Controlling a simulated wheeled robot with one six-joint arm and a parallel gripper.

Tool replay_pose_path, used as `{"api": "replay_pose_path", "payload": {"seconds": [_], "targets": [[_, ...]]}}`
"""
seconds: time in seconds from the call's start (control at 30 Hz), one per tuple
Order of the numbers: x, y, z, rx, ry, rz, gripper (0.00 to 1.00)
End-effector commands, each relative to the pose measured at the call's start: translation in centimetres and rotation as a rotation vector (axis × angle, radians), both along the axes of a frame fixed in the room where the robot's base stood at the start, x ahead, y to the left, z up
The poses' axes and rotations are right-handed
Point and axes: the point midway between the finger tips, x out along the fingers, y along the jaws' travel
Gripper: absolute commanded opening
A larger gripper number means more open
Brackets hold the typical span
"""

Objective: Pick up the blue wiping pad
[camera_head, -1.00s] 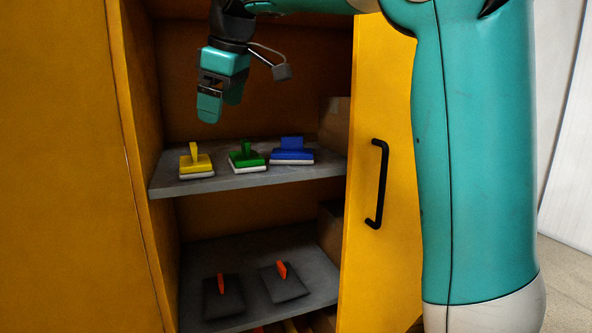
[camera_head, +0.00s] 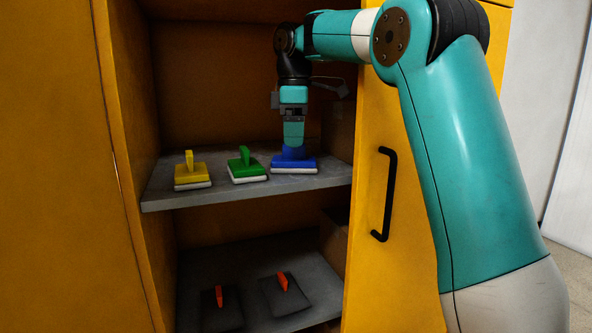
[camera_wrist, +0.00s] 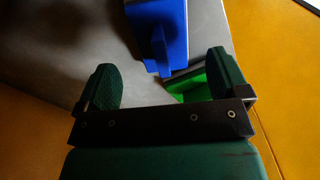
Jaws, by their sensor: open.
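The blue wiping pad (camera_head: 294,164) lies on the upper shelf at the right end of a row of pads, with its blue handle up and a white underside. My gripper (camera_head: 293,140) points down right above it, its fingertips at the height of the handle. In the wrist view the blue pad (camera_wrist: 163,30) shows at the top centre, beyond the two green fingers of my gripper (camera_wrist: 165,85), which stand apart with nothing between them. In the head view the gripper hides part of the handle.
A green pad (camera_head: 246,166) sits left of the blue one, and a yellow pad (camera_head: 192,172) farther left, on the grey shelf (camera_head: 270,186). Two dark pads with orange handles (camera_head: 283,281) lie on the lower shelf. A yellow door with a black handle (camera_head: 386,195) stands at the right.

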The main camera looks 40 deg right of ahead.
Motion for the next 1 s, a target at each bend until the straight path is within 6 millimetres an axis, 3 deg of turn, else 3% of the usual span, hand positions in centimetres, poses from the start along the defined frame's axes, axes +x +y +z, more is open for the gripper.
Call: {"api": "replay_pose_path", "payload": {"seconds": [0.3, 0.6, 0.83, 0.9, 1.0], "targets": [[-0.1, 0.2, -4.5, 0.0, 0.0, 0.0, 0.94], [-0.1, 0.1, -4.5, 0.0, 0.0, -0.001, 0.94], [-0.1, 0.1, -4.5, 0.0, 0.0, -0.001, 0.41], [-0.1, 0.1, -4.5, 0.001, -0.001, -0.001, 0.34], [-0.1, 0.1, -4.5, 0.001, -0.001, -0.001, 0.34]]}}
